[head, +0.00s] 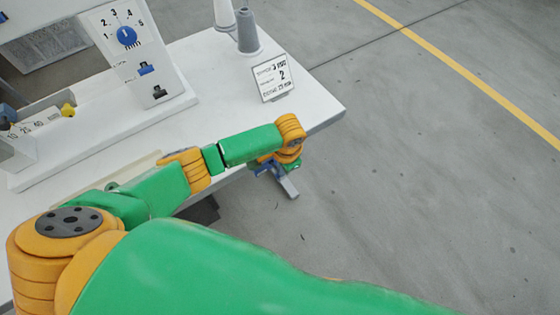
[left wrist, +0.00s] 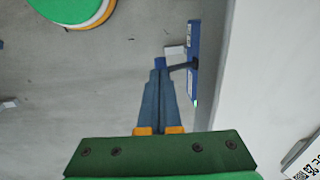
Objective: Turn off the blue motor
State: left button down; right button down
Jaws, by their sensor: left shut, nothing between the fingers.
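My left gripper (head: 267,167) is low beside the table's near right edge in the head view, partly hidden by its orange wrist. In the left wrist view its two blue-grey fingers (left wrist: 158,70) are shut with nothing between them. Just right of the fingertips is an upright blue box (left wrist: 194,60) with a small lit green spot at its lower end. No body clearly recognisable as a blue motor shows. My right gripper is not in view.
Floor at right is clear.

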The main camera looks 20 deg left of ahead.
pick_arm(q)
jog(key=f, duration=0.1)
jog(key=d+f, duration=0.1)
jog(key=s+f, duration=0.1)
jog(key=shift+d+f+t+y+p, duration=0.15)
jog(key=shift+f+t+y+p, duration=0.1)
jog(key=shift+t+y+p, duration=0.15)
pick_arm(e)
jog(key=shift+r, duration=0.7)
pick_arm(q)
jog(key=shift+s+f, duration=0.1)
jog(key=shift+s, duration=0.05)
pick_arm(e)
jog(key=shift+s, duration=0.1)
